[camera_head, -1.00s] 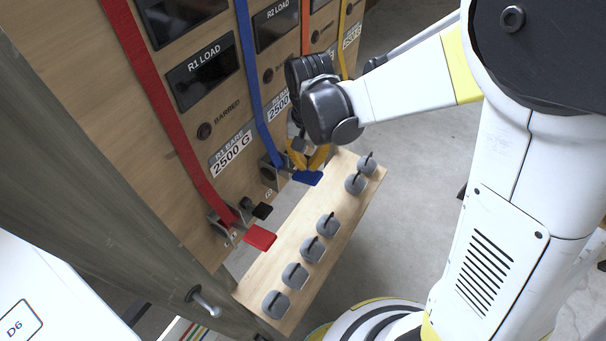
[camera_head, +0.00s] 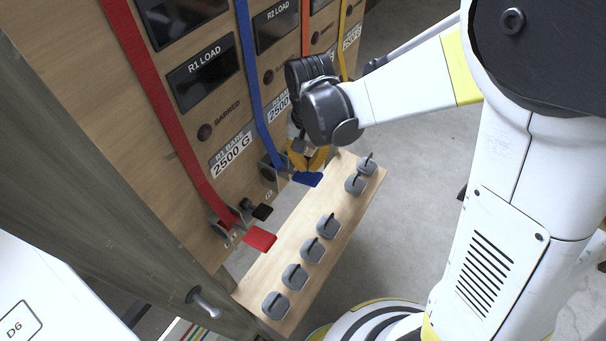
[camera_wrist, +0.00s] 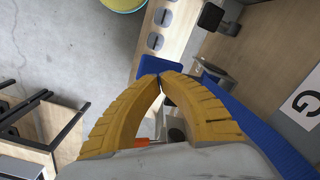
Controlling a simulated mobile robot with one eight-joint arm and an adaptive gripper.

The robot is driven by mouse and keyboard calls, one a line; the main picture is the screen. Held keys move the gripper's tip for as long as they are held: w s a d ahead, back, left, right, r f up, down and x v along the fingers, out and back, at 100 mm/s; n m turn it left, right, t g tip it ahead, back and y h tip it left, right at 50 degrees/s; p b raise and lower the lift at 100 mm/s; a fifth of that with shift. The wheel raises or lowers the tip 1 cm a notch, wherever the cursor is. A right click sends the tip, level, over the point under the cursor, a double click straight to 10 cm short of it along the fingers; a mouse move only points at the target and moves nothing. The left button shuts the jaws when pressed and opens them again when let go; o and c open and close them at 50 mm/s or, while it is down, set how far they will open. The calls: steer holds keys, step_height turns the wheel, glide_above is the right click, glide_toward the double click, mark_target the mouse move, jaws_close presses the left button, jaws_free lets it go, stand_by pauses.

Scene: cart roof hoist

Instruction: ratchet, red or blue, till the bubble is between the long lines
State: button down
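The blue strap (camera_head: 252,85) runs down the wooden panel to a ratchet with a blue handle (camera_head: 307,179). My gripper (camera_head: 308,160) is at that blue handle, its yellow fingers pointing down. In the wrist view the fingertips (camera_wrist: 160,77) meet at the edge of the blue handle (camera_wrist: 158,66); whether they pinch it or only touch it I cannot tell. The red strap (camera_head: 165,110) runs down to a ratchet with a red handle (camera_head: 259,238), away from my gripper. No bubble or long lines can be made out.
A wooden shelf (camera_head: 262,275) below the ratchets carries several grey weights with dark handles (camera_head: 313,249). A black tab (camera_head: 262,212) sits beside the red ratchet. The R1 LOAD display (camera_head: 205,75) is dark. Orange and yellow straps (camera_head: 342,50) hang farther back.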

mark_target(310, 176)
steer(key=shift+f, duration=0.15)
steer(key=f+b, duration=0.6)
steer(key=shift+s+d+f, duration=0.2)
steer(key=shift+d, duration=0.05)
stand_by(0.3)
steer(key=r+p, duration=0.1)
steer(key=r, duration=0.1)
steer(key=r+p, duration=0.1)
steer(key=r, duration=0.1)
steer(key=r+p, duration=0.2)
steer(key=r, duration=0.1)
steer(key=shift+w+a, duration=0.25)
steer(key=shift+f, duration=0.1)
stand_by(0.5)
stand_by(0.7)
